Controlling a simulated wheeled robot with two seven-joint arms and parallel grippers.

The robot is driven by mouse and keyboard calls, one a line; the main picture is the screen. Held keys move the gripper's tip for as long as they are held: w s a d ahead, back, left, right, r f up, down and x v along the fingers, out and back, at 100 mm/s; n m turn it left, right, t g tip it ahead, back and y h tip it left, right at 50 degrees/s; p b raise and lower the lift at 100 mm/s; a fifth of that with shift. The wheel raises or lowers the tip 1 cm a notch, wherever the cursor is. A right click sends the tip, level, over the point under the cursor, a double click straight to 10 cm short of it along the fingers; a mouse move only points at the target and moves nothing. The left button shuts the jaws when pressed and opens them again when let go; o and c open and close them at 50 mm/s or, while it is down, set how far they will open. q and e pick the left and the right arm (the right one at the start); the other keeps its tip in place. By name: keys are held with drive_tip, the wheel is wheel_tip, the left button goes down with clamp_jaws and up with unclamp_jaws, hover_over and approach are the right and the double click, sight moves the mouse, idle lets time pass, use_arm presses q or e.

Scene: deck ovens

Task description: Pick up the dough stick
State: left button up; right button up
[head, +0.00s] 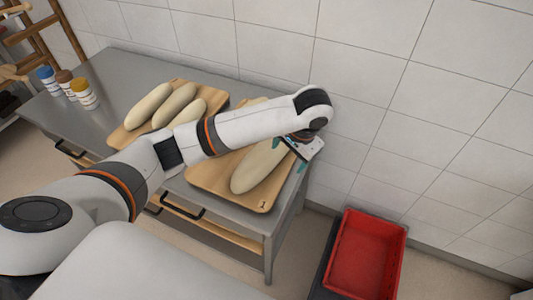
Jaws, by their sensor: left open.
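A long pale dough stick (257,168) lies on the right wooden board (222,177) on the grey metal table. My left forearm crosses over this board and hides part of it. My left gripper (296,154) is open at the far right end of the arm, just above or beside the dough stick's upper right part. I cannot tell whether it touches the dough. Several more dough sticks (149,105) lie on the left wooden board (129,137). My right gripper is not in view.
Three small jars (84,93) stand at the table's left end. A tiled wall (380,75) runs behind the table. A wooden rack (28,40) stands at the far left.

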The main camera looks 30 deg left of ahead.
sight(269, 151)
use_arm(q)
drive_tip(key=w+a+r+n+y, duration=0.1)
drive_tip(key=w+a+r, duration=0.1)
drive_tip(key=a+r, duration=0.1)
drive_tip(key=x, duration=0.2)
drive_tip(key=p+x, duration=0.1)
drive_tip(key=x, duration=0.3)
drive_tip(key=shift+w+a, duration=0.1)
drive_tip(key=shift+a, duration=0.3)
drive_tip(key=p+x, duration=0.2)
drive_tip(key=x, duration=0.2)
drive_tip(key=shift+a, duration=0.15)
drive_tip(key=shift+a+f, duration=0.15)
drive_tip(key=shift+f, duration=0.4)
drive_tip(key=c, duration=0.9)
